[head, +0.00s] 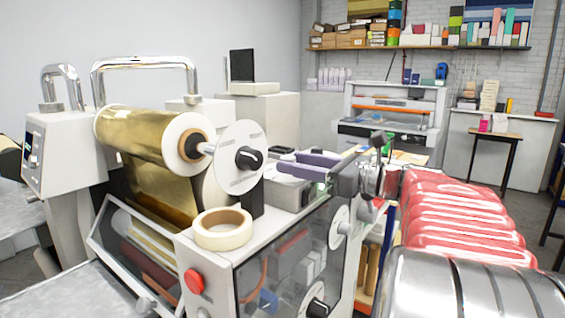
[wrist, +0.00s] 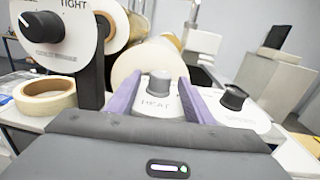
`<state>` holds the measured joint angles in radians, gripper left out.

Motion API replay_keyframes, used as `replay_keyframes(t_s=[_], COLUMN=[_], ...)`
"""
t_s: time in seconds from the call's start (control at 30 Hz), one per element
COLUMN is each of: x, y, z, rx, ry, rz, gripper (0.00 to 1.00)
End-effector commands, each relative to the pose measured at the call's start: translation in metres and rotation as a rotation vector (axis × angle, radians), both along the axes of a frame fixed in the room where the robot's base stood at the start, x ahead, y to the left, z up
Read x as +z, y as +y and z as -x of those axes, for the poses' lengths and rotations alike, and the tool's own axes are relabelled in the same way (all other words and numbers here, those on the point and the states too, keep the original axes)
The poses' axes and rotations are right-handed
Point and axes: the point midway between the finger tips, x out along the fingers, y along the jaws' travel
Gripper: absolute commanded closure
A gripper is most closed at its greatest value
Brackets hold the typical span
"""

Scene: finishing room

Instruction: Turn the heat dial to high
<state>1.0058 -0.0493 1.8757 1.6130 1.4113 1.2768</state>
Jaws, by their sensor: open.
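The heat dial (wrist: 159,84) is a grey knob on a white plate marked HEAT, seen in the wrist view. My gripper (wrist: 156,94) is open, with one purple finger on each side of the knob. I cannot tell whether either finger touches it, and no pointer mark is clear on the knob. In the head view my gripper (head: 284,163) reaches left over the top of the white foil machine (head: 220,262). The heat dial cannot be made out there.
A black speed dial (wrist: 234,97) stands just right of the heat dial. A tension dial (wrist: 42,30) is at left, near a tape roll (wrist: 46,98) and the gold foil roll (head: 140,134). A red button (head: 194,281) is on the machine's front.

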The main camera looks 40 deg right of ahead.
Motion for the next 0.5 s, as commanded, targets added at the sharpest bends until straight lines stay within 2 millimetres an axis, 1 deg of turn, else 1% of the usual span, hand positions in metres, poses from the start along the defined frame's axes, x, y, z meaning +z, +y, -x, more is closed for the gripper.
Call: replay_keyframes(t_s=[0.03,0.2,0.33,0.5], x=[0.000,0.000,0.000,0.000], y=[0.004,0.009,0.011,0.011], z=[-0.007,-0.021,-0.026,-0.027], rx=[0.003,0.003,0.000,-0.001], ry=[0.000,0.000,0.001,0.001], rz=[0.000,0.000,0.000,0.000], gripper=[0.53,0.53,0.53,0.53])
